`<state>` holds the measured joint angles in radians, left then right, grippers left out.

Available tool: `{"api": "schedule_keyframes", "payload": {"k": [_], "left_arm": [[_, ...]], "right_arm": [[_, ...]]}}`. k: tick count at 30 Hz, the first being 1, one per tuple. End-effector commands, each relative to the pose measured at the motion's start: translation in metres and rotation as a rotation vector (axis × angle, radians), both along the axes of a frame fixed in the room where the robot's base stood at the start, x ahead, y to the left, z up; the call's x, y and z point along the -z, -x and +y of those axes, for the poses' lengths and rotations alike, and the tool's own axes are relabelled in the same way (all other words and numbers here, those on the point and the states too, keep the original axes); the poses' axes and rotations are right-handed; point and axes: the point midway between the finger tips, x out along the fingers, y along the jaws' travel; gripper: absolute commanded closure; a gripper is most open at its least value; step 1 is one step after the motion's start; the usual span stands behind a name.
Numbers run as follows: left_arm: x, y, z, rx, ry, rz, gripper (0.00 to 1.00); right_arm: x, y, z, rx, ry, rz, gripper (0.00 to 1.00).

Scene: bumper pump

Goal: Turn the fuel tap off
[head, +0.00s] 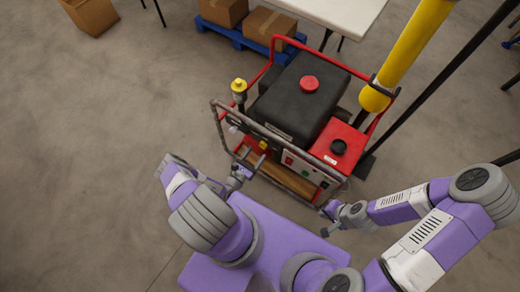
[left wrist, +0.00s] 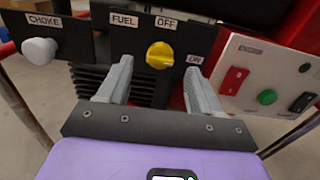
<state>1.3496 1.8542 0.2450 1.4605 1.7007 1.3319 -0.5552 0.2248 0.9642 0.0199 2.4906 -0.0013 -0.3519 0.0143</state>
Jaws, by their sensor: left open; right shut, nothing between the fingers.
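The fuel tap is a round yellow knob (left wrist: 160,55) on a black plate marked FUEL, with OFF above it and ON to its right. Its ridge seems to lie roughly sideways, toward ON, but its exact angle is hard to read. In the head view the knob (head: 263,145) is small, at the machine's near side. My left gripper (left wrist: 160,64) is open, one finger on each side of the knob in the picture; contact is not clear. The left gripper also shows in the head view (head: 250,163). My right gripper (head: 329,211) is shut and empty, near the machine's front right corner.
A white choke knob (left wrist: 39,51) is left of the tap. A switch panel (left wrist: 268,80) with red, green and black controls is right of it. The red-framed machine (head: 309,93) has a yellow duct (head: 409,55) behind it. Open floor (head: 90,150) lies left.

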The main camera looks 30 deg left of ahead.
Motion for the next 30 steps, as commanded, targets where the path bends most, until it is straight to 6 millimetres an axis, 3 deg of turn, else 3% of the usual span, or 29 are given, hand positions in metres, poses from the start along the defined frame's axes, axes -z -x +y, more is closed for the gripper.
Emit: {"api": "schedule_keyframes", "payload": {"k": [7, 18, 30], "left_arm": [[0.001, -0.034, -0.003, 0.004, -0.002, 0.0, 0.35], [0.0, -0.042, -0.004, 0.004, 0.0, 0.001, 0.35], [0.0, -0.041, -0.004, 0.005, 0.0, 0.001, 0.91]], "right_arm": [[0.01, 0.0, 0.0, 0.0, 0.0, 0.0, 1.0], [0.01, 0.0, 0.0, 0.0, 0.0, 0.0, 1.0], [0.01, 0.0, 0.0, 0.0, 0.0, 0.0, 1.0]]}}
